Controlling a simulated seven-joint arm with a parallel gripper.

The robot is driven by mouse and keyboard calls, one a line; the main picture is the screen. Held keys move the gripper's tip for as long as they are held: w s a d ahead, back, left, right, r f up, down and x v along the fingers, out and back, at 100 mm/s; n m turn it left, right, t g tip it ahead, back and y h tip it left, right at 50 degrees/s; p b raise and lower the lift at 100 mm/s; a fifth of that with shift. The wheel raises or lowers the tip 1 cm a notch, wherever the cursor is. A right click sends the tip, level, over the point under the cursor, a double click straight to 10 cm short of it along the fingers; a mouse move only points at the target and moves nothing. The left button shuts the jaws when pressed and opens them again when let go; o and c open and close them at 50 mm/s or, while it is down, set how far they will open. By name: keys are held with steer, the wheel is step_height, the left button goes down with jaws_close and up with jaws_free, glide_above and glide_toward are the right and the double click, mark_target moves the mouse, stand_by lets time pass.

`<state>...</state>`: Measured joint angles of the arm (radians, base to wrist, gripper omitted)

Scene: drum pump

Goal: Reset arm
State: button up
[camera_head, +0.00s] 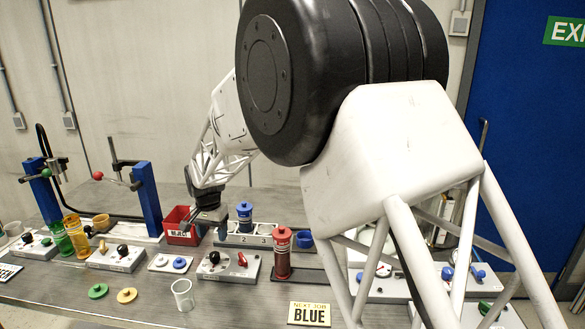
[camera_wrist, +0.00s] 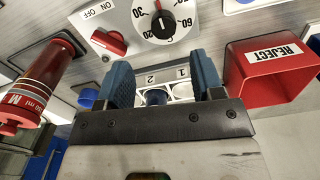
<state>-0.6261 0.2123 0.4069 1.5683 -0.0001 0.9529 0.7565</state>
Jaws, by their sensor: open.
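My gripper (camera_head: 210,218) hangs above the bench between the red REJECT bin (camera_head: 181,227) and the dial panel (camera_head: 228,266). In the wrist view its two blue fingers (camera_wrist: 162,72) are apart with nothing held between them. A blue cylinder (camera_head: 244,217) stands upright in a white rack (camera_head: 228,239) marked 2, just right of my gripper. In the wrist view the numbered rack (camera_wrist: 178,88) lies beyond the fingers, with a dark blue round part partly hidden by the gripper body. A red cylinder (camera_head: 282,255) stands on the bench farther right.
Green (camera_head: 62,239) and yellow (camera_head: 77,237) cylinders stand at left near blue posts (camera_head: 147,198). A clear cup (camera_head: 182,294), green and yellow discs, and a NEXT JOB BLUE sign (camera_head: 310,314) are in front. My arm hides much of the right side.

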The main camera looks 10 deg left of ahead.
steer(key=s+d+r, duration=0.4)
steer(key=d+r, duration=0.1)
steer(key=d, duration=0.5)
steer(key=s+d+r+t, duration=0.1)
steer(key=s+d+r, duration=0.35)
steer(key=d, duration=0.55)
steer(key=s+d+r, duration=0.4)
steer(key=d+r, duration=0.1)
steer(key=d, duration=0.6)
steer(key=s+d, duration=0.9)
steer(key=s, duration=0.4)
steer(key=s+d+n+t, duration=0.1)
steer(key=s+d, duration=0.9)
steer(key=s, duration=0.3)
steer(key=shift+s+f+t, duration=0.25)
steer(key=shift+f+t, duration=0.05)
steer(key=shift+f, duration=0.15)
